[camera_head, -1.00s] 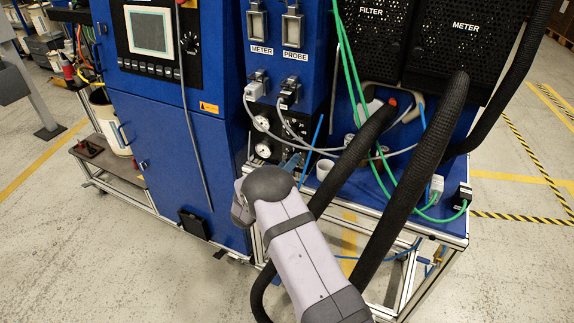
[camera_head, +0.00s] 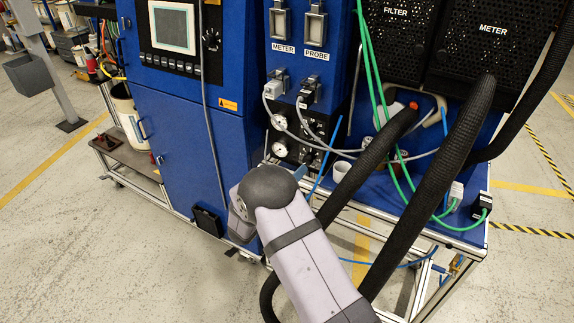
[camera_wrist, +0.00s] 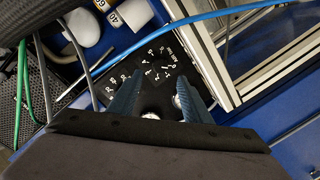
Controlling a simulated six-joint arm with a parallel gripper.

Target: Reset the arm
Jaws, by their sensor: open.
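My arm (camera_head: 303,255) reaches up from the bottom of the head view toward the blue machine. In the wrist view the two blue fingers of my gripper (camera_wrist: 157,92) stand apart with nothing held between them. Beyond them is a black panel (camera_wrist: 160,62) with white dial markings. I cannot tell the distance between the fingertips and the panel. In the head view the fingers are mostly hidden behind my wrist, near the gauges (camera_head: 280,148).
Black hoses (camera_head: 455,150) and green cables (camera_head: 375,100) hang close to the right of my arm. A white cup (camera_head: 341,171) stands on the blue table (camera_head: 463,232). Grey cables (camera_head: 320,140) cross in front of the gauges. Open floor (camera_head: 110,260) lies at the left.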

